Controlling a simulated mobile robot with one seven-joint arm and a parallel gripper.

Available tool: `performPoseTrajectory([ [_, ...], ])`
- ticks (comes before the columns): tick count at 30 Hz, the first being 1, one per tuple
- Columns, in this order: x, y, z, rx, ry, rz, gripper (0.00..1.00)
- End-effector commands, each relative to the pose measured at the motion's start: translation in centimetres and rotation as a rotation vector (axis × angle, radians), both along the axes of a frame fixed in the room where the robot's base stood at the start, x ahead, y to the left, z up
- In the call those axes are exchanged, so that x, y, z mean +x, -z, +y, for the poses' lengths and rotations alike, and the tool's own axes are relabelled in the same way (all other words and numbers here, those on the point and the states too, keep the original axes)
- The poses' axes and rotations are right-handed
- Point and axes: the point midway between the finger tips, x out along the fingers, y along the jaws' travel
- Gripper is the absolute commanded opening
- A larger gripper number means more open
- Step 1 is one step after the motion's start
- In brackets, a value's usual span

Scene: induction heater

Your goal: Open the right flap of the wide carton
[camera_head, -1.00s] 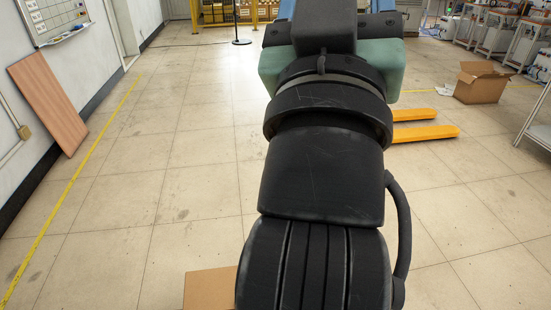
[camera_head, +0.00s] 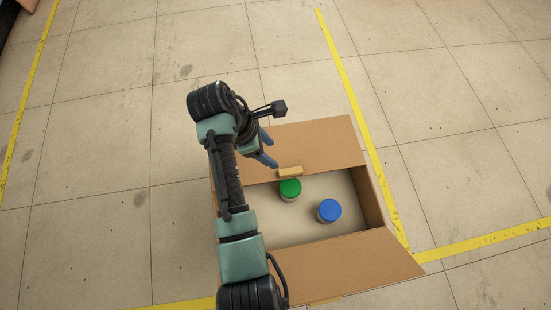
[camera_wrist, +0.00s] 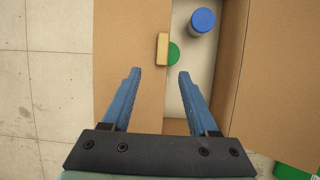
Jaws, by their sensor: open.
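The wide carton (camera_head: 372,205) stands on the floor, its inside partly showing. Its far flap (camera_head: 318,143) lies across the far part of the opening, with a small tan tab (camera_head: 290,171) at its inner edge. The near flap (camera_head: 350,277) is folded outward. In the wrist view the tabbed flap (camera_wrist: 120,45) is at left and its tab (camera_wrist: 162,49) lies ahead, between the lines of my fingers. My gripper (camera_head: 271,150) is open and empty above the tabbed flap; its blue fingers also show in the wrist view (camera_wrist: 159,73). Height above it is unclear.
A green-lidded jar (camera_head: 290,188) stands inside near the tab, and a blue-lidded jar (camera_head: 329,210) stands farther right. My arm hides the carton's left end. Yellow floor tape (camera_head: 360,120) runs beside the carton. The floor beyond is clear.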

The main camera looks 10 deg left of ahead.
Motion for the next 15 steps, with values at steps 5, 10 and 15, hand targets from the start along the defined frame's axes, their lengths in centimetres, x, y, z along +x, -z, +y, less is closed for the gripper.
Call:
performPoseTrajectory([
  [5,-0.3,1.9,-0.6,-0.012,-0.011,0.027,0.6],
  [10,0.0,5.0,-1.8,-0.01,-0.009,0.026,0.6],
  [15,0.5,8.4,-3.1,-0.01,-0.01,0.024,0.6],
])
